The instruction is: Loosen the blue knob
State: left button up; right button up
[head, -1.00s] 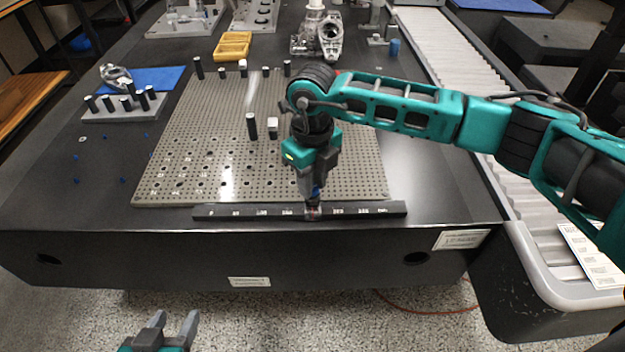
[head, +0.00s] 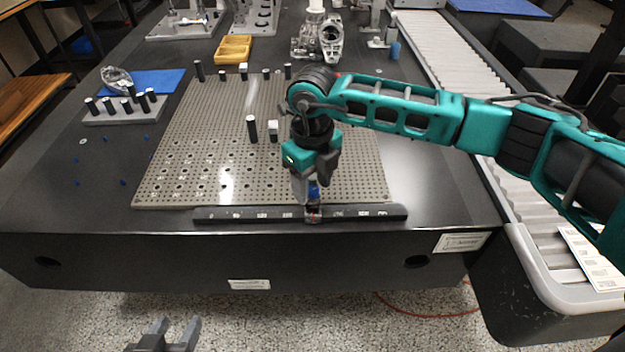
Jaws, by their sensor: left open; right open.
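A small blue part, which looks like the blue knob (head: 314,191), shows at my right gripper, just above the dark scale bar (head: 240,214) at the front edge of the plate. My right gripper (head: 313,205) points down over the bar with its fingers around or beside the blue part; I cannot tell if they touch it. It is open, and its fingers partly hide the knob and the bar behind them. My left gripper (head: 180,328) is open and empty at the bottom, in front of the table and well away from the knob.
The perforated plate (head: 210,150) carries several dark posts. A post block (head: 125,110), a blue mat (head: 160,79) and a yellow tray (head: 233,48) stand beyond. A roller conveyor (head: 455,70) runs along the right. The table's front left is mostly clear.

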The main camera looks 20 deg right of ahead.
aim_at(313, 189)
notch_tip(313, 189, up, 13)
jog(key=p, duration=0.1)
dwell(0.3)
